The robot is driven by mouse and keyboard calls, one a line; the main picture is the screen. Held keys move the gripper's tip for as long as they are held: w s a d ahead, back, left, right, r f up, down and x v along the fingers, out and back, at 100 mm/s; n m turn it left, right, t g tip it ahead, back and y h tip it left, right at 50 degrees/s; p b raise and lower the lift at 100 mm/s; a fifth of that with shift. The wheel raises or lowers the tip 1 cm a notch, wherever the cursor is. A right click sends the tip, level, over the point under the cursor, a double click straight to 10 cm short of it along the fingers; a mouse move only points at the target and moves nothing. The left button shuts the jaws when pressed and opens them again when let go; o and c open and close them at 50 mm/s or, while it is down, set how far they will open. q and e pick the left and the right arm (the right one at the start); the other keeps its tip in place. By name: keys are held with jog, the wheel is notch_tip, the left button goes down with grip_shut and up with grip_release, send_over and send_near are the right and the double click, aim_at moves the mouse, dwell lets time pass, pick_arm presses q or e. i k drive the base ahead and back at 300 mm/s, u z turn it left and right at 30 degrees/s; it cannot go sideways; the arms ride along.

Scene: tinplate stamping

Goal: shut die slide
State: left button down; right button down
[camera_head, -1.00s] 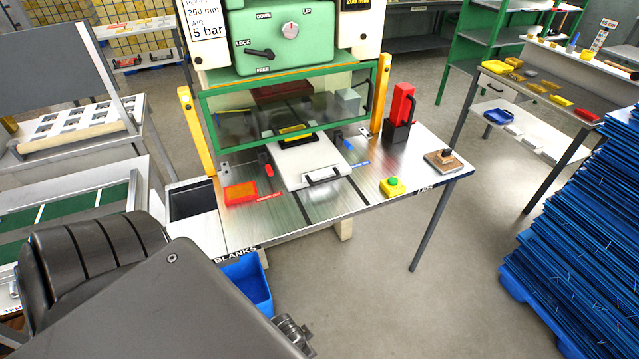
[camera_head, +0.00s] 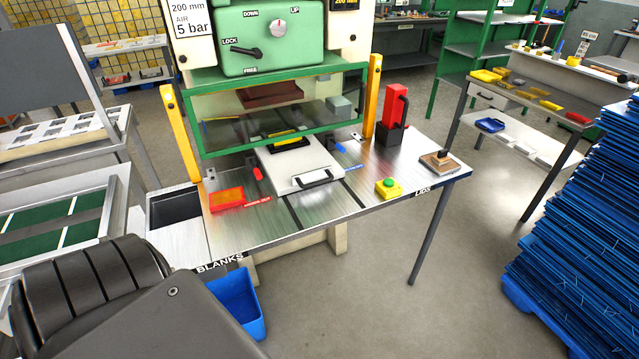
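The die slide (camera_head: 305,168) is a pale plate with a dark handle (camera_head: 313,183) at its front edge. It sticks out toward me from under the green-framed guard (camera_head: 277,106) of the press, over the metal table. A dark block with a yellow strip (camera_head: 286,141) sits toward its back. A dark grey arm part of mine fills the lower left. No gripper fingers show, so both my grippers are out of view.
On the press table (camera_head: 345,205) stand a red tool in a dark holder (camera_head: 391,135), a green button on a yellow box (camera_head: 389,188), an orange tray (camera_head: 226,199) and a stamp-like block (camera_head: 439,160). A blue bin (camera_head: 236,300) is below; blue stacked sheets (camera_head: 580,220) stand right.

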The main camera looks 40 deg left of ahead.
aim_at(305, 164)
jog(key=z, duration=1.05)
jog(key=i, duration=0.55)
jog(key=u, duration=3.95)
jog(key=i, duration=0.5)
jog(key=z, duration=0.05)
